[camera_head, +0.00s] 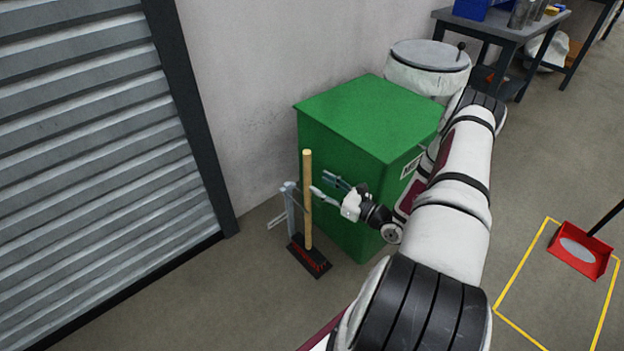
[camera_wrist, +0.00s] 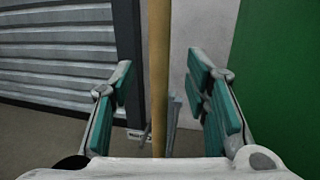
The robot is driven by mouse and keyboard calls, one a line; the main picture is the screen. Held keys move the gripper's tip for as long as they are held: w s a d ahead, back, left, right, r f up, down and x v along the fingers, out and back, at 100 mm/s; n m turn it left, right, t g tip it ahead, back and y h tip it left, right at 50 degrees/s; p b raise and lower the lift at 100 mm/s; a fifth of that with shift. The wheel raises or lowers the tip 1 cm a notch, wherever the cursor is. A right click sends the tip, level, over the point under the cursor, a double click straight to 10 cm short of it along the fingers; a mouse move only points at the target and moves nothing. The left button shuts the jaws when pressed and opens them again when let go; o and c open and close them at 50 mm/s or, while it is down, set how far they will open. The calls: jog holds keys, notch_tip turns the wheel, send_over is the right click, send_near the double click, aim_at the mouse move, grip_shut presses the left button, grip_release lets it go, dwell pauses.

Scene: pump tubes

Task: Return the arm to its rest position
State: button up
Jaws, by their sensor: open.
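My gripper (camera_head: 322,184) is at the end of my arm, in front of the green box's left part in the head view. In the wrist view my gripper (camera_wrist: 165,95) has its two teal-padded fingers spread wide apart. A broom (camera_head: 307,200) with a wooden handle stands upright on its dark and red head, close to the fingers. In the wrist view the broom handle (camera_wrist: 158,75) shows between the fingers, with neither finger touching it. How far it lies beyond the fingertips is hard to tell.
A grey stand (camera_head: 290,210) is beside the broom. The green box (camera_head: 365,115) is close behind my gripper, and a shutter door (camera_head: 90,150) is at left. A red dustpan (camera_head: 580,252) lies by a yellow floor outline. A workbench (camera_head: 500,28) is at the back.

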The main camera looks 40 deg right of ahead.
jog(key=v, duration=0.6)
jog(key=shift+s, duration=0.1)
